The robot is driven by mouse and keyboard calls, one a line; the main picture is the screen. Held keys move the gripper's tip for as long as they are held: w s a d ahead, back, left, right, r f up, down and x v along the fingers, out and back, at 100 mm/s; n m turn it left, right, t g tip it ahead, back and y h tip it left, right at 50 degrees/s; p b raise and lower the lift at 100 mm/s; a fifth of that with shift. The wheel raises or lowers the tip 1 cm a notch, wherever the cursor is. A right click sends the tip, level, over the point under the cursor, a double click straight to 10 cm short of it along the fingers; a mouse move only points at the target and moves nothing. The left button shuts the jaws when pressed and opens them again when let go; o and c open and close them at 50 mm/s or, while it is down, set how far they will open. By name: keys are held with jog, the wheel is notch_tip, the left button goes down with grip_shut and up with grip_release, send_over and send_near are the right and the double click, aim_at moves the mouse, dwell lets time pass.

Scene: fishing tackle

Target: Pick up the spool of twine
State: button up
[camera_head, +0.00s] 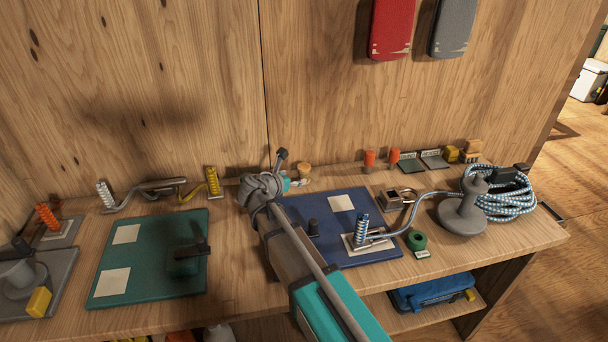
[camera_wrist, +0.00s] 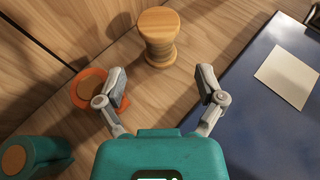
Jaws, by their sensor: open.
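The spool of twine (camera_wrist: 158,38) is tan, with wide ends and a narrower middle. In the wrist view it stands upright on the wooden bench, beyond my fingertips and roughly centred between them. My gripper (camera_wrist: 162,80) is open and empty, and its fingers do not touch the spool. In the head view the spool (camera_head: 304,169) shows small near the back wall, just behind the blue mat. My gripper is mostly hidden by my arm there.
The blue mat (camera_wrist: 245,120) is on the right. A coiled rope (camera_head: 510,205) and grey weight (camera_head: 463,218) stand farther right on the bench.

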aim_at(301, 173)
jog(key=shift+b+x, duration=0.8)
jog(key=shift+x, duration=1.7)
jog(key=shift+r, duration=0.1)
grip_shut()
jog(key=shift+r, duration=0.2)
notch_tip(301, 173, up, 3)
jog(key=p, duration=0.3)
jog(key=s+d+r+p, duration=0.4)
jog(key=s+r+p, duration=0.5)
jog(key=s, duration=0.4)
jog(key=shift+d+r+p, duration=0.2)
jog(key=shift+r+p, duration=0.15)
jog(key=shift+p, duration=0.2)
